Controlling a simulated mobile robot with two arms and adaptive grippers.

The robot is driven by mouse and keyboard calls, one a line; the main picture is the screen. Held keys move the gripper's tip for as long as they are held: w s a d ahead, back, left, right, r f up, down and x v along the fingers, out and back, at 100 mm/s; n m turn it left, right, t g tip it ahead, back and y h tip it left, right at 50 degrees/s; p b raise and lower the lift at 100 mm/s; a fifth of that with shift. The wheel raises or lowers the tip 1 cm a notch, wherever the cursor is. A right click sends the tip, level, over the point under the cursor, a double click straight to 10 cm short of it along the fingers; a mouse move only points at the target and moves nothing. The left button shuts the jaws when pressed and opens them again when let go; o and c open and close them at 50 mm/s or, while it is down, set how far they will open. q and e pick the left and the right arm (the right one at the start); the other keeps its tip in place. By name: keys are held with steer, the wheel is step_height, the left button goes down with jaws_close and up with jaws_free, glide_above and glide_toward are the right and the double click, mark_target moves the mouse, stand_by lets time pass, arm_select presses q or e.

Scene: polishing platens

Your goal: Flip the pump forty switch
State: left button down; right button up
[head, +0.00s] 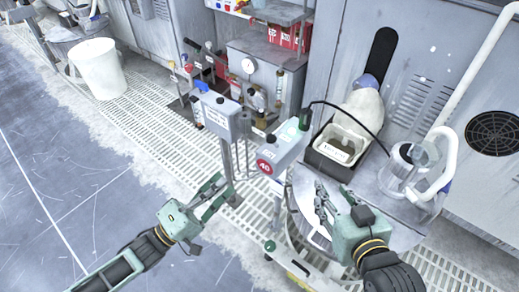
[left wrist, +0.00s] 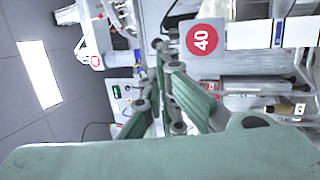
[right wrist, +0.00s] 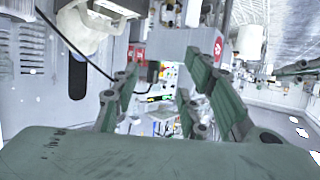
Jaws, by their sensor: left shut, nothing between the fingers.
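The pump forty box (head: 283,148) is a pale grey box with a round red "40" label on its near end, at the middle of the head view. The label (left wrist: 203,40) also shows large at the top of the left wrist view. A lit green spot is on the box's top; I cannot make out the switch lever. My left gripper (head: 224,186) is shut and empty, left of and below the box, apart from it. My right gripper (head: 320,196) is open and empty over the round platen, right of and below the box.
A second grey box (head: 220,117) on a post stands left of the pump box. A white bucket (head: 98,68) stands far left. Open floor lies at the left.

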arm_select(q)
steer(key=b, duration=0.1)
glide_toward(273, 141)
steer(key=w+d, duration=0.2)
steer(key=w, duration=0.1)
steer(key=w+d+b, duration=0.1)
steer(key=shift+w+r, duration=0.15)
steer(key=shift+r, duration=0.1)
steer(key=shift+w+d+r, duration=0.2)
steer(key=shift+w+d, duration=0.15)
steer(key=shift+d, duration=0.05)
arm_select(e)
step_height(273, 141, up, 11)
steer(key=w+a+t+y, duration=0.2)
steer(key=t, duration=0.4)
steer(key=shift+r, duration=0.15)
